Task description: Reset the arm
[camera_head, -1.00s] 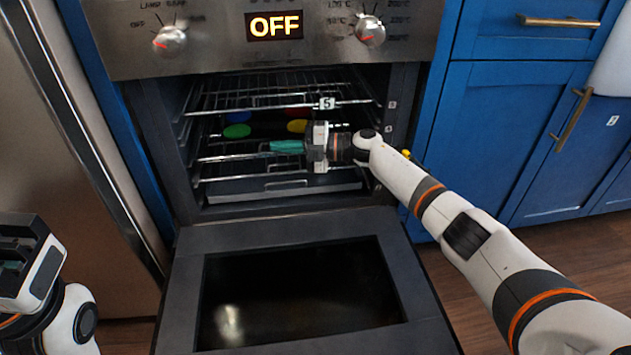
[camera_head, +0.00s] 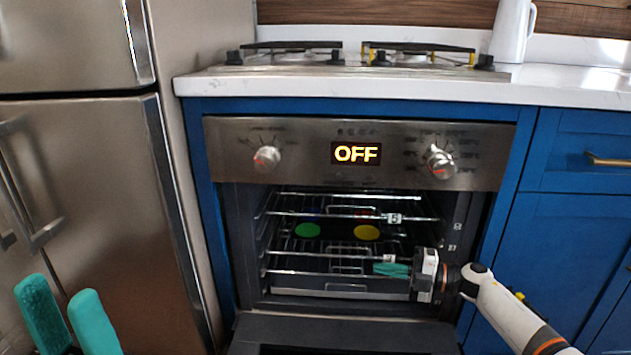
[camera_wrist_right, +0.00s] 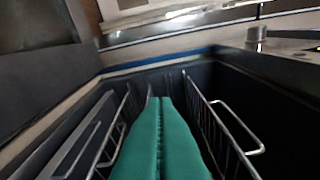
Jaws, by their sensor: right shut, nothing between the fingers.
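My right gripper (camera_head: 378,269) reaches into the open oven from the right, its teal fingers pointing left near the lower rack. The fingers are pressed together and empty; they also show closed side by side in the right wrist view (camera_wrist_right: 158,102), between wire racks. My left gripper (camera_head: 58,290) is at the lower left, in front of the fridge. Its two teal fingers point up, stand apart and hold nothing visible. The rest of my left arm is out of view.
The oven (camera_head: 270,185) has its door (camera_head: 330,335) down and its display reads OFF. Green (camera_head: 307,230) and yellow (camera_head: 367,233) discs show among the racks. The fridge (camera_head: 80,200) is at left, blue cabinets (camera_head: 570,235) at right. A white pitcher (camera_head: 512,35) stands on the counter.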

